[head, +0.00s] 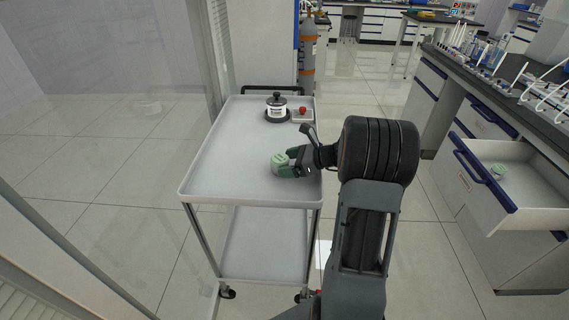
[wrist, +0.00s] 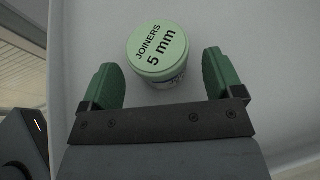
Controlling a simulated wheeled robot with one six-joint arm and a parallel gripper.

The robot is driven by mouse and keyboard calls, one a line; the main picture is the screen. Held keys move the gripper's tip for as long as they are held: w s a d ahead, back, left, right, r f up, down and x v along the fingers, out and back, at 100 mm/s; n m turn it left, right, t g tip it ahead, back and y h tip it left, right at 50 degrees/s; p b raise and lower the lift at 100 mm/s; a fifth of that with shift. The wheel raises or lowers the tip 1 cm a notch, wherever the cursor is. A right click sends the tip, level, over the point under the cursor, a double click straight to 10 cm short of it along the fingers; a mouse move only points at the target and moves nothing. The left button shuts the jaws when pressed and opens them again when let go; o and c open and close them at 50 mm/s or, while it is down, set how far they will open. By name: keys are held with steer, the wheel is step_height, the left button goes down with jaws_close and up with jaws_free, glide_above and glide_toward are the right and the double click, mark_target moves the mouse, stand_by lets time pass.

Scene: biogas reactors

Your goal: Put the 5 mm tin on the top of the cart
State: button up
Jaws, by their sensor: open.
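The 5 mm tin (wrist: 158,50) has a pale green lid reading "JOINERS 5 mm". It stands upright on the grey top of the cart (head: 225,155), near its right side. It also shows in the head view (head: 279,160), partly hidden by my gripper. My gripper (head: 288,162) is open at the tin, low over the cart top. In the wrist view its two green fingers (wrist: 162,64) are on either side of the tin, with a visible gap at each side. The tin sits toward the fingertips and partly beyond them.
A black-knobbed jar in a dark ring (head: 277,106) and a small tray with a red-knobbed item (head: 302,114) stand at the cart's far end. A glass partition borders the left.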

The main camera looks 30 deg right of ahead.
steer(key=p+v, duration=0.1)
steer(key=v, duration=0.8)
steer(key=shift+s+d+r, duration=0.1)
steer(key=shift+s+d, duration=0.05)
steer(key=shift+s, duration=0.05)
steer(key=s+a+n+g+h, duration=0.1)
steer(key=a+n+g, duration=0.1)
steer(key=a+n, duration=0.1)
steer(key=s+a+n+g, duration=0.2)
steer(key=a+n, duration=0.1)
steer(key=a, duration=0.2)
steer(key=s+a+n+g+h, duration=0.1)
steer(key=s+a+n, duration=0.1)
steer(key=a+n, duration=0.1)
steer(key=shift+a+r+n+g+h, duration=0.15)
steer(key=shift+a+n+g+h, duration=0.2)
steer(key=shift+a, duration=0.35)
steer(key=s+a+n+h, duration=0.6)
steer(key=s+n, duration=0.3)
steer(key=n, duration=0.7)
steer(key=shift+s+a+h, duration=0.25)
steer(key=shift+a+h, duration=0.1)
steer(key=shift+h, duration=0.4)
